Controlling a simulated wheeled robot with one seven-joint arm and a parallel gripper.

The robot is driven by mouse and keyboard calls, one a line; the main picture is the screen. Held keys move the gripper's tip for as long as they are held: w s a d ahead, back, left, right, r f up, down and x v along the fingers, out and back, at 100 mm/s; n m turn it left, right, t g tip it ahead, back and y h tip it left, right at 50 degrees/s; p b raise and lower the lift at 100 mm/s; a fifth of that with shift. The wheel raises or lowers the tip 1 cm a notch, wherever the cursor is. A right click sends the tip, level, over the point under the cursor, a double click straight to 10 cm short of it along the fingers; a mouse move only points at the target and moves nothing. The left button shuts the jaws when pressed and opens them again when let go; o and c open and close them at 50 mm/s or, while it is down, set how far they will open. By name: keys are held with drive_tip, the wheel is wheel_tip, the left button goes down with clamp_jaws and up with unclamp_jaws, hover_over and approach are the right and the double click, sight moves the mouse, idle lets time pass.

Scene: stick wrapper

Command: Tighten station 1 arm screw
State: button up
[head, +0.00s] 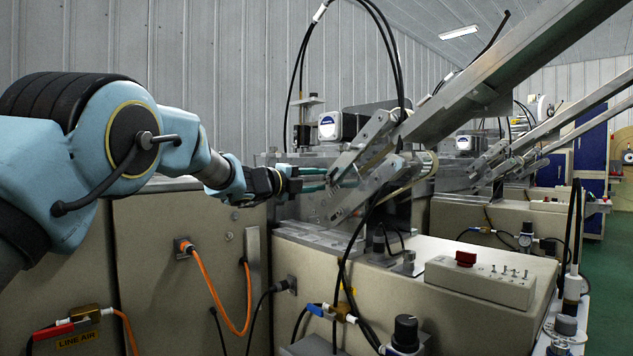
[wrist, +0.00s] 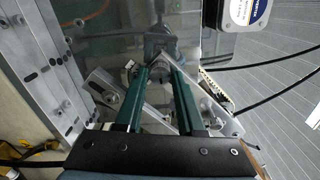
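My gripper (head: 320,179) reaches from the left toward the nearest station's arm bracket (head: 360,145), a set of slanted metal plates below a long diagonal beam (head: 480,85). Its two green fingers are parallel with a gap between them and nothing visibly held. In the wrist view the fingertips (wrist: 161,72) point at a grey metal part (wrist: 160,42) between slanted plates (wrist: 215,112). Whether the tips touch it, I cannot tell. Small round fasteners show on the left plate (wrist: 108,92); which one is the arm screw is not clear.
A motor with a white-and-blue label (head: 329,126) stands behind the bracket. Black cables (head: 392,45) hang around it. A control box with a red button (head: 466,259) sits on the cabinet top at front right. Orange cables (head: 217,290) run down the cabinet front. Similar stations stand further right.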

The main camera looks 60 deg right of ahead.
drive_tip(key=o, duration=0.3)
drive_tip(key=shift+o, duration=0.2)
drive_tip(key=v, duration=1)
drive_tip(key=shift+a+b, duration=0.35)
drive_tip(key=shift+a, duration=0.05)
drive_tip(key=shift+w, duration=0.15)
